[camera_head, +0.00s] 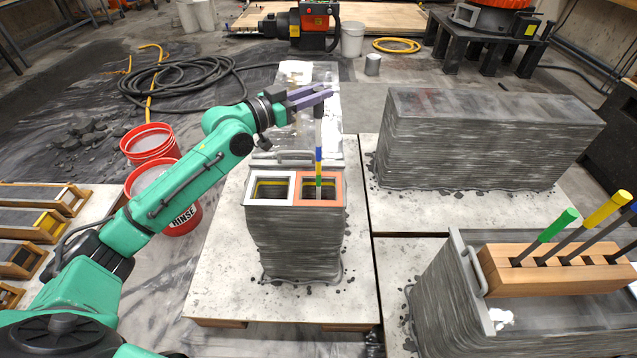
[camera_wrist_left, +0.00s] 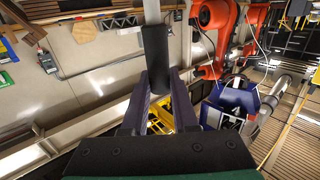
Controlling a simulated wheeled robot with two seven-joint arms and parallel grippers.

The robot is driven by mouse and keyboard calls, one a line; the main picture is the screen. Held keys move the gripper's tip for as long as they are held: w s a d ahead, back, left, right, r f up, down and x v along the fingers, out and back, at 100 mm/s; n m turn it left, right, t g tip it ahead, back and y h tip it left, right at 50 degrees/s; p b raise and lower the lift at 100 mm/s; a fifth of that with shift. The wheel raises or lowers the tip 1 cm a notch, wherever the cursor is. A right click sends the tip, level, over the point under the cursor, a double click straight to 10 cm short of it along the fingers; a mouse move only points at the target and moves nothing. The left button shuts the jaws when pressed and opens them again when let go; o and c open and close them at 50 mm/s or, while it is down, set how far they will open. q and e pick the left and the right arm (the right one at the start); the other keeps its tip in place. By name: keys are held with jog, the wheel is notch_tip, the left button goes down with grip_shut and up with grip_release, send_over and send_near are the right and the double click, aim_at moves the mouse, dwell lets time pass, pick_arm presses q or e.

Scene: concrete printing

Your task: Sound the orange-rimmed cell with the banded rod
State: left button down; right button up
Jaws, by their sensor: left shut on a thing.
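My left gripper (camera_head: 318,98) is shut on the dark handle of the banded rod (camera_head: 319,155), above the two-cell printed block (camera_head: 292,235). The rod hangs upright, with blue, yellow and green bands towards its lower end. That end overlaps the opening of the orange-rimmed cell (camera_head: 338,187); how deep it reaches cannot be told. The white-rimmed cell (camera_head: 256,193) is to its left. In the left wrist view the gripper's fingers (camera_wrist_left: 160,85) are closed at the rod's dark handle (camera_wrist_left: 155,50). My right gripper is not in view.
A wooden rack (camera_head: 550,268) with green, yellow and blue handled tools stands on a printed trough at the right. A large printed block (camera_head: 480,140) is behind it. Red buckets (camera_head: 150,142) stand at the left, near my arm. A hose lies on the floor.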

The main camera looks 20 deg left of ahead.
pick_arm(q)
notch_tip(320, 180, up, 13)
jog(key=p, duration=0.9)
jog(key=shift+r, duration=0.15)
